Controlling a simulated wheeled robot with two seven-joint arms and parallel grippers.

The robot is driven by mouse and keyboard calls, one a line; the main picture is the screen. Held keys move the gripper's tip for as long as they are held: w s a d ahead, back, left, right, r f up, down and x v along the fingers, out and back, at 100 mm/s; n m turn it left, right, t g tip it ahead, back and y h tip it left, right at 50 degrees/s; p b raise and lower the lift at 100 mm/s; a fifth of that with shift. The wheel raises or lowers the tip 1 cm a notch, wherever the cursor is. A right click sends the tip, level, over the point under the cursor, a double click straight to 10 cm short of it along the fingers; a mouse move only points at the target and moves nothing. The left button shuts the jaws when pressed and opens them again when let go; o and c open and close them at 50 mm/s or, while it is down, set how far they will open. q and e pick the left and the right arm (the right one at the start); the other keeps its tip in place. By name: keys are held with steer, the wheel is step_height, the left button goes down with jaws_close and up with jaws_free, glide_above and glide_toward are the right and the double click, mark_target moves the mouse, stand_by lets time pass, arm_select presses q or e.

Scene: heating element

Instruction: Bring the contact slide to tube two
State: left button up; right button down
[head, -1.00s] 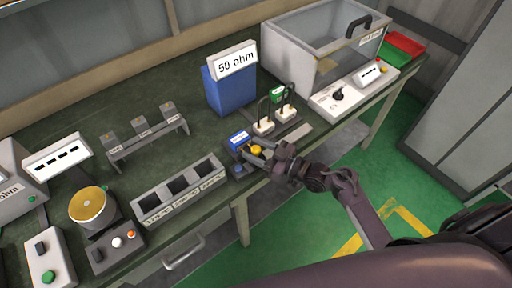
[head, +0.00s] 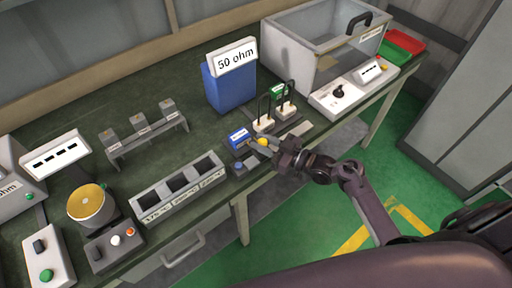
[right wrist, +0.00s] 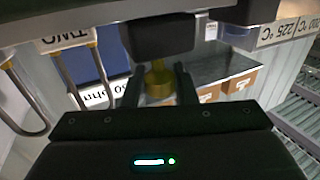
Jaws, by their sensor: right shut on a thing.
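The contact slide shows as a yellow knob (head: 263,141) at the bench's front edge, by a blue-labelled block (head: 238,138). My right gripper (head: 271,143) is shut on this knob; the right wrist view shows the yellow knob (right wrist: 158,82) between the two fingers. Two dark looped tubes on pale bases stand just behind: a nearer left one (head: 263,124) and a farther right one (head: 286,110). A TWO label (right wrist: 68,38) shows beside loops in the right wrist view; which tube it marks in the head view is unclear. My left gripper is out of view.
A blue box (head: 228,92) with a 50 ohm sign stands behind. A clear-sided chamber (head: 305,65) is at the right, with red and green trays (head: 395,53) beyond. A three-well block (head: 180,190) lies to the left along the front edge.

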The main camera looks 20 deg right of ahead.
steer(key=d, duration=0.2)
steer(key=w+d+b, duration=0.1)
steer(key=d, duration=0.1)
steer(key=w+d+b, duration=0.1)
steer(key=d, duration=0.1)
steer(key=shift+w+d+f, duration=0.1)
steer(key=shift+w+f, duration=0.05)
steer(key=shift+f, duration=0.05)
steer(key=shift+w+d+r, duration=0.15)
steer(key=shift+d+r, duration=0.05)
steer(key=shift+d, duration=0.3)
steer(key=c, duration=1.2)
jaws_free()
steer(key=shift+o, duration=0.2)
steer(key=b+v, duration=0.2)
steer(key=v, duration=0.5)
steer(key=shift+s+d, duration=0.2)
steer(key=shift+s, duration=0.1)
